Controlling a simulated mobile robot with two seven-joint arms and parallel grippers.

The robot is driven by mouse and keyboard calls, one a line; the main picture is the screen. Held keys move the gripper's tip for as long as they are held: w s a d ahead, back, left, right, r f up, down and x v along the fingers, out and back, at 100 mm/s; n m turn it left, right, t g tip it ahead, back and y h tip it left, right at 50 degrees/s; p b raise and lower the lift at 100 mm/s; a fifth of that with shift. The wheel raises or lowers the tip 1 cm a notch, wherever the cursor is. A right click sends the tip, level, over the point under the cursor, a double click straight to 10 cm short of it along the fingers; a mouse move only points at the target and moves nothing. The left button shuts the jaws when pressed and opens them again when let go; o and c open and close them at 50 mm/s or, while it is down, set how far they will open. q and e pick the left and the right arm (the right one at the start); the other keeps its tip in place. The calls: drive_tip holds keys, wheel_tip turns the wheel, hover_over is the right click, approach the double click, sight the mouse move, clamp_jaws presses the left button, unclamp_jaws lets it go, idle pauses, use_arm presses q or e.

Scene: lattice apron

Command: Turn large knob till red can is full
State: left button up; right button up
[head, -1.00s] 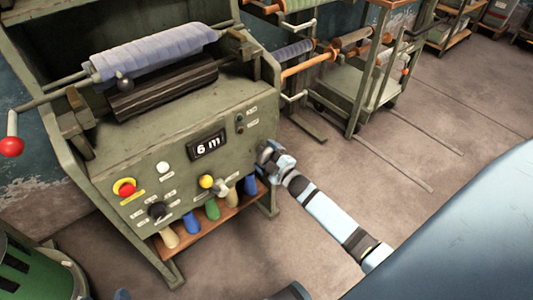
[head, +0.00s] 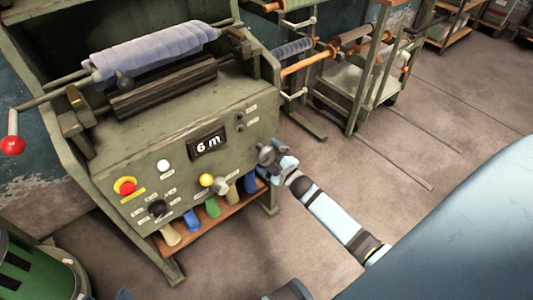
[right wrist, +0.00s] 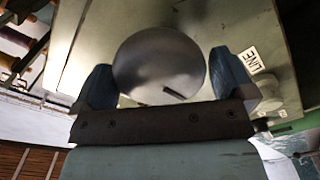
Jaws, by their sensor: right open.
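A large round dark-grey knob (right wrist: 158,62) sits on the machine's panel in the right wrist view. In the head view the knob (head: 267,155) shows at the panel's right edge. My right gripper (head: 273,164) is there, at the end of its light-blue arm. In the right wrist view its two blue fingers (right wrist: 165,82) are open, one on each side of the knob; I cannot tell whether they touch it. The display (head: 208,144) reads "6 m". No red can shows.
The panel also has a red button (head: 126,186), a white button (head: 163,165) and a yellow button (head: 207,180). A red-ended lever (head: 12,146) is at the left. A green bin (head: 30,270) stands at lower left.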

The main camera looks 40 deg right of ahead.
use_arm(q)
drive_tip(key=f, duration=0.1)
drive_tip(key=s+a+f+g+p, duration=0.1)
drive_tip(key=a+f+g+y+p, duration=0.1)
drive_tip(key=shift+s+f, duration=0.2)
drive_tip(key=shift+s, duration=0.05)
use_arm(e)
drive_tip(key=s, duration=1.2)
drive_tip(key=shift+s+d, duration=0.25)
drive_tip(key=shift+d, duration=0.2)
use_arm(q)
drive_tip(key=shift+s, duration=0.1)
use_arm(e)
drive_tip(key=shift+r, duration=0.1)
